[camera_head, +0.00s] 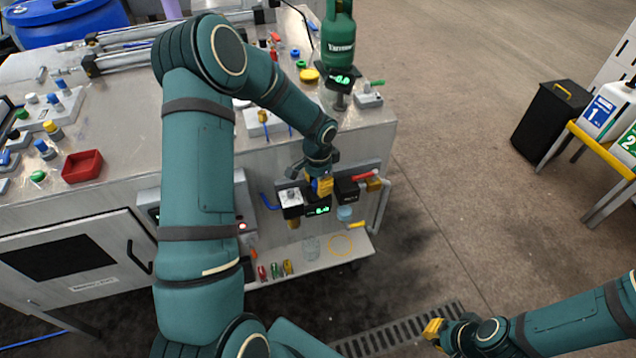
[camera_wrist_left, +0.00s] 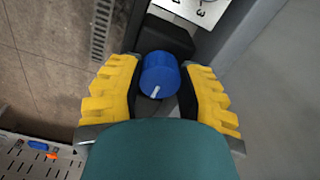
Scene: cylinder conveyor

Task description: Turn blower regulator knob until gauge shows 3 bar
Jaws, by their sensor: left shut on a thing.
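The blue knob (camera_wrist_left: 161,72) with a white pointer mark is between the yellow fingers of my left gripper (camera_wrist_left: 160,80) in the left wrist view. The fingers are shut on its sides. In the head view my left gripper (camera_head: 321,187) is at the valve assembly on the front of the metal bench and hides the knob. A small display with green digits (camera_head: 318,210) sits just below it; its reading is too small to tell. My right gripper (camera_head: 434,328) is at the lower right, above the floor and away from the bench; its opening is not clear.
A white plate with numerals (camera_wrist_left: 197,8) is beside the knob. A red-handled valve (camera_head: 363,176) sits right of my left gripper. A green gas bottle (camera_head: 338,40) and a second green display (camera_head: 342,79) are on the bench. The floor to the right is clear up to a black bin (camera_head: 548,120).

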